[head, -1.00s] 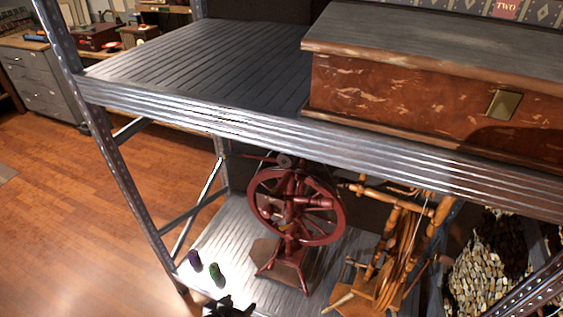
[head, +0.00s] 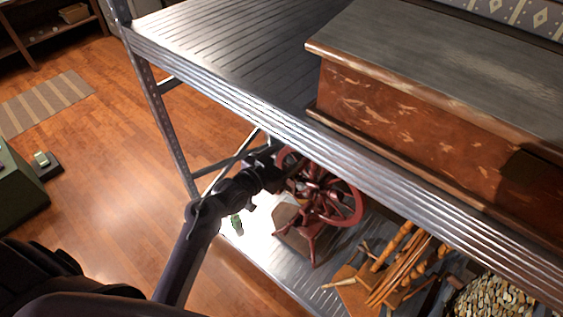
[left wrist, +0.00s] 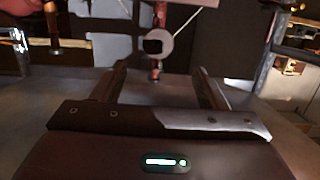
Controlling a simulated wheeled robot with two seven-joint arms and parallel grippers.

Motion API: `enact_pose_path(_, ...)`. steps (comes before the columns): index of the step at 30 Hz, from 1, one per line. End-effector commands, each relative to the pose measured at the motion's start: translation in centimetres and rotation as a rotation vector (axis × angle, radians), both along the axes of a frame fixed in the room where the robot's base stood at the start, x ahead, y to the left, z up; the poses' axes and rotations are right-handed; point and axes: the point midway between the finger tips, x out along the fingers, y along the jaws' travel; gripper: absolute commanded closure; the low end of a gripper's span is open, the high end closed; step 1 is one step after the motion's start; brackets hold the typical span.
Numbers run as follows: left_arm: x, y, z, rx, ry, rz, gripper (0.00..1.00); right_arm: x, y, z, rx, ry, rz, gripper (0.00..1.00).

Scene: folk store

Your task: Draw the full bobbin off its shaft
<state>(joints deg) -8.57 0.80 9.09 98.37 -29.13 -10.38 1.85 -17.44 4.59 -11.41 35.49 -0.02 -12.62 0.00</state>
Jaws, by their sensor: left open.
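The dark red spinning wheel (head: 322,192) stands on the lower shelf, partly under the upper shelf. My left gripper (head: 284,172) reaches in beside its left part; the fingertips are hard to make out in the head view. In the left wrist view my left gripper (left wrist: 162,82) is open, with a gap between its fingers. Beyond the fingertips, roughly centred in the gap, is a pale round end with a dark centre (left wrist: 157,43), perhaps the bobbin, above a small red post (left wrist: 155,71). Nothing is visibly held. My right gripper is not in view.
The upper metal shelf (head: 210,75) with a large wooden chest (head: 400,110) overhangs the wheel. A shelf upright (head: 157,105) stands left of my arm. A small green spool-like thing (head: 236,224) lies near my forearm. A wooden frame device (head: 385,270) stands to the right.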

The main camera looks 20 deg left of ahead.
Motion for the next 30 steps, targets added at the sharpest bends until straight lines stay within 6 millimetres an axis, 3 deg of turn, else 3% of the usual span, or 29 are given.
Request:
enact_pose_path(4,1.8,-0.7,-0.8,-0.001,-0.002,-0.001,0.34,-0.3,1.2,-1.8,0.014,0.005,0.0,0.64)
enact_pose_path(18,6.7,-2.5,-1.7,0.0,0.0,-0.001,0.34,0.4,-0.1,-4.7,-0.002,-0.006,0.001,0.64)
enact_pose_path(30,8.2,-3.0,-1.8,0.0,0.002,-0.001,0.34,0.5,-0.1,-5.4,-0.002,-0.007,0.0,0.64)
